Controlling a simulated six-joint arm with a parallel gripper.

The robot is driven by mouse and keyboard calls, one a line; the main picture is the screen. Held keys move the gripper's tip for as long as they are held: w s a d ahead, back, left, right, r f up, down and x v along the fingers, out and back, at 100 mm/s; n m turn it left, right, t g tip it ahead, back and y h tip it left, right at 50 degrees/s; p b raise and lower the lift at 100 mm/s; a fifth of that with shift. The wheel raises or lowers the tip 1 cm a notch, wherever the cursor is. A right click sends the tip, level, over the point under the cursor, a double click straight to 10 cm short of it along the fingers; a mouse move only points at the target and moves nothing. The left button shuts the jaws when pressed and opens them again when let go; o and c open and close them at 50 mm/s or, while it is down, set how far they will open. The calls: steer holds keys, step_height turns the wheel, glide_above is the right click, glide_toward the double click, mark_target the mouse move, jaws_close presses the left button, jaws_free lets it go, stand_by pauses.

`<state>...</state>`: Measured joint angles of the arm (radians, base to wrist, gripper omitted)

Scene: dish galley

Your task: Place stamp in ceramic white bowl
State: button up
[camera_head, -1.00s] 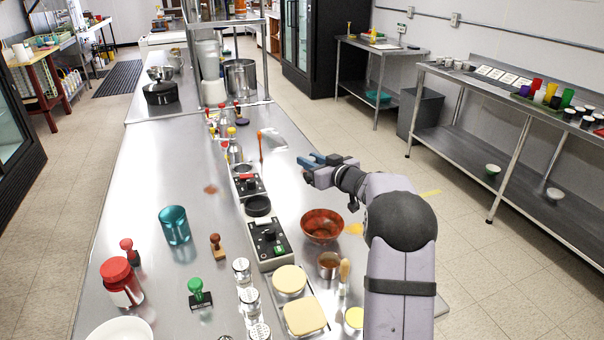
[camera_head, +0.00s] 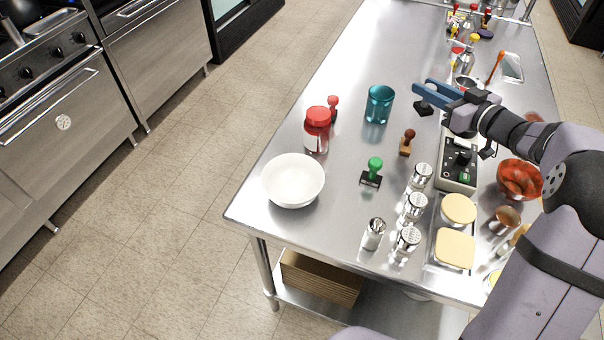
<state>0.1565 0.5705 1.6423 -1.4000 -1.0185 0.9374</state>
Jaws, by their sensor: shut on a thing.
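The ceramic white bowl (camera_head: 293,180) stands empty near the table's front left corner. My gripper (camera_head: 428,98), with blue fingers, is right of the teal cup and well above and right of the bowl in the picture. It is shut on a dark stamp (camera_head: 424,108), whose black base hangs below the fingers; the fingers hide its upper part. Three other stamps stand on the table: a green-handled one (camera_head: 372,172), a brown wooden one (camera_head: 407,142) and a red-handled one (camera_head: 333,104) partly behind the red-lidded jar.
A teal cup (camera_head: 379,104) and a red-lidded jar (camera_head: 317,132) stand between gripper and bowl. Several silver shakers (camera_head: 415,207), a black-topped device (camera_head: 457,163) and a red-brown bowl (camera_head: 519,180) are to the right. Bare table lies between the white bowl and green stamp.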

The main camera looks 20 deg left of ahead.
steer(key=s+a+n+g+y, duration=0.3)
steer(key=s+a+n+g, duration=0.35)
steer(key=s+a, duration=0.85)
steer(key=n+g, duration=0.4)
steer(key=g, duration=0.4)
glide_above(293, 190)
steer(key=shift+t, duration=0.25)
steer(key=shift+f+p, duration=0.3)
steer(key=shift+f, duration=4.5)
steer(key=shift+f, duration=0.2)
steer(key=o, duration=1)
steer(key=shift+o, duration=0.2)
steer(key=shift+r, duration=0.1)
steer(key=shift+r, duration=0.15)
steer(key=b+v, duration=0.1)
steer(key=v, duration=0.6)
steer(key=shift+d, duration=0.25)
